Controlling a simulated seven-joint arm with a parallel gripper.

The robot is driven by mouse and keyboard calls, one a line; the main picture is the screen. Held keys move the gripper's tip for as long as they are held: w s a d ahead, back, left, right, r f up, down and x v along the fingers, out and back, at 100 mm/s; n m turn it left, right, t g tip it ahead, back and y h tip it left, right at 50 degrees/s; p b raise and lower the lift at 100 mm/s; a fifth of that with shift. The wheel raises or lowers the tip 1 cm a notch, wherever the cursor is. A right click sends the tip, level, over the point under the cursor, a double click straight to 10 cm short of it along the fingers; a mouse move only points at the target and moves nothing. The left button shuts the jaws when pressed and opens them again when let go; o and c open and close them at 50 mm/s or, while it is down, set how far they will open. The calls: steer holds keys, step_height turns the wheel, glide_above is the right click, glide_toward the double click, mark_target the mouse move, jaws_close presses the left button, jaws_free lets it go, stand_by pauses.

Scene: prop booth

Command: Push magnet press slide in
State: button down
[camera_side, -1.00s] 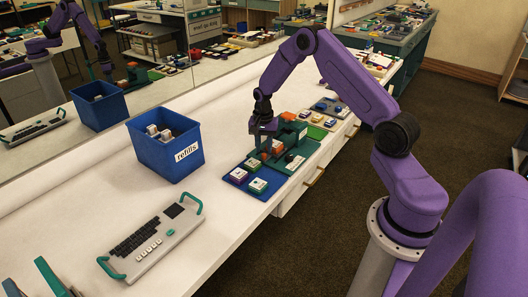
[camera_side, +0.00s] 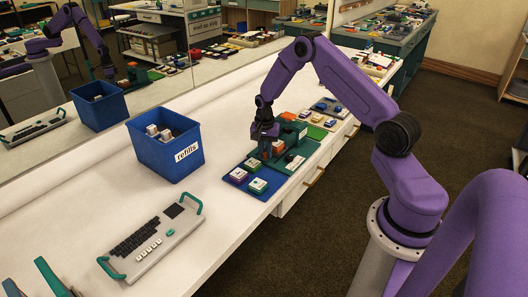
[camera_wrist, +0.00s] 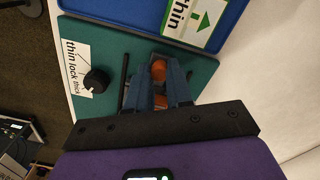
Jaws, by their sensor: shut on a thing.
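The magnet press is a dark green unit (camera_side: 300,150) near the front edge of the white counter. In the wrist view its green base (camera_wrist: 95,45) carries a black knob (camera_wrist: 96,81) and a "thin lock thick" label (camera_wrist: 74,66). My gripper (camera_side: 266,150) points down at the press's left part. In the wrist view my blue-grey fingers (camera_wrist: 160,88) are shut on an orange piece (camera_wrist: 158,70), most likely the slide's handle; the fingers hide part of it. More orange (camera_side: 279,147) shows beside the fingers in the side view. How far in the slide sits cannot be told.
A blue tray (camera_side: 233,167) with several small white-topped blocks (camera_side: 258,185) adjoins the press. A blue "refills" bin (camera_side: 168,155) and a grey keyboard panel (camera_side: 152,238) stand to the left. More coloured parts lie beyond the press. A mirror runs along the back; bare counter lies between.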

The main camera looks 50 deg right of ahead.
steer(key=shift+d, duration=1.95)
steer(key=c, duration=1.3)
jaws_free()
steer(key=shift+r, duration=0.1)
step_height(320, 180, up, 17)
steer(key=shift+w+a+r, duration=0.1)
steer(key=shift+w, duration=0.05)
steer(key=shift+c, duration=0.3)
